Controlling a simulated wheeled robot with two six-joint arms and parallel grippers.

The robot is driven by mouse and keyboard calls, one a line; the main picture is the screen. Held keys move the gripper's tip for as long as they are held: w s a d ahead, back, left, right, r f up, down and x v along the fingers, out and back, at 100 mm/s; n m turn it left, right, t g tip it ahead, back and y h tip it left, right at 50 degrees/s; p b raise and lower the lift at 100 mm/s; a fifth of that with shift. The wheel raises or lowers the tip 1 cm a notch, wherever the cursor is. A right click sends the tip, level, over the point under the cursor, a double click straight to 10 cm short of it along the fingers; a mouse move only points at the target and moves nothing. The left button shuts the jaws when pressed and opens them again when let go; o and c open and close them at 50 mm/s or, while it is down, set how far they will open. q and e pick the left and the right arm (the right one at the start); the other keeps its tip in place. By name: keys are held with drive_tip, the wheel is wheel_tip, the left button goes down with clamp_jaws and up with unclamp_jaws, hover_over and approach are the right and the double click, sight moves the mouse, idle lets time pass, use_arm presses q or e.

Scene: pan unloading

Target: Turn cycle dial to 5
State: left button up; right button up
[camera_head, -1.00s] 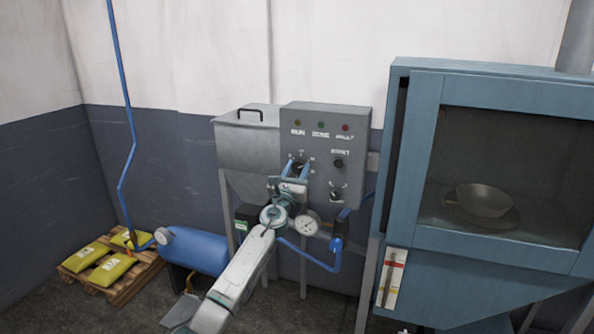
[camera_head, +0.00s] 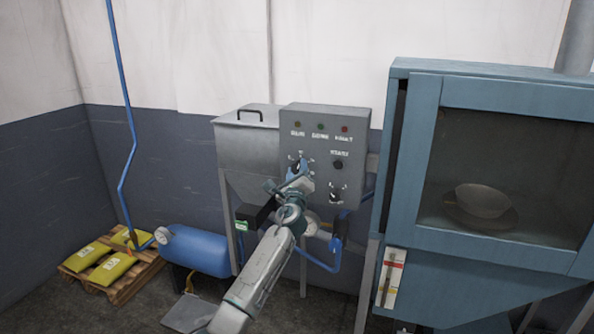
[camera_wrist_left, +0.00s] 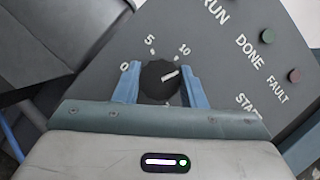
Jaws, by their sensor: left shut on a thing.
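The cycle dial (camera_wrist_left: 160,82) is a round black knob with a white pointer line, on the grey control panel (camera_head: 350,115). In the left wrist view, marks 0, 5 and 10 stand around it. The pointer line points right, clockwise past the 10; any mark there is hidden by a finger. My left gripper (camera_wrist_left: 163,84) has its blue fingers on either side of the dial, shut on it. In the head view my left gripper (camera_head: 299,168) covers most of the dial. My right gripper is not in view.
The panel also has a start button (camera_head: 338,164), a lower dial (camera_head: 335,197) and several indicator lamps. A blue cabinet (camera_head: 425,100) with a window stands at right. A blue tank (camera_head: 200,252) and a pallet with yellow bags (camera_head: 110,268) are at lower left.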

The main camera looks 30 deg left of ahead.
use_arm(q)
drive_tip(key=n+g, duration=0.1)
drive_tip(key=n, duration=0.1)
drive_tip(key=n+g+y, duration=0.1)
drive_tip(key=n, duration=0.2)
drive_tip(key=shift+r+n+p, duration=0.1)
drive_tip(key=shift+n+p, duration=0.2)
drive_tip(key=shift+p, duration=0.1)
drive_tip(key=n+g+p, duration=0.1)
drive_tip(key=n+g, duration=0.1)
drive_tip(key=n, duration=0.2)
drive_tip(key=shift+n, duration=0.4)
drive_tip(key=n+g+h+p, duration=0.1)
drive_tip(key=n+h+p, duration=0.1)
drive_tip(key=n, duration=0.2)
drive_tip(key=shift+n, duration=0.3)
drive_tip(key=shift+n+g, duration=0.4)
drive_tip(key=shift+p, duration=0.3)
drive_tip(key=o, duration=1)
drive_tip(key=shift+s, duration=0.1)
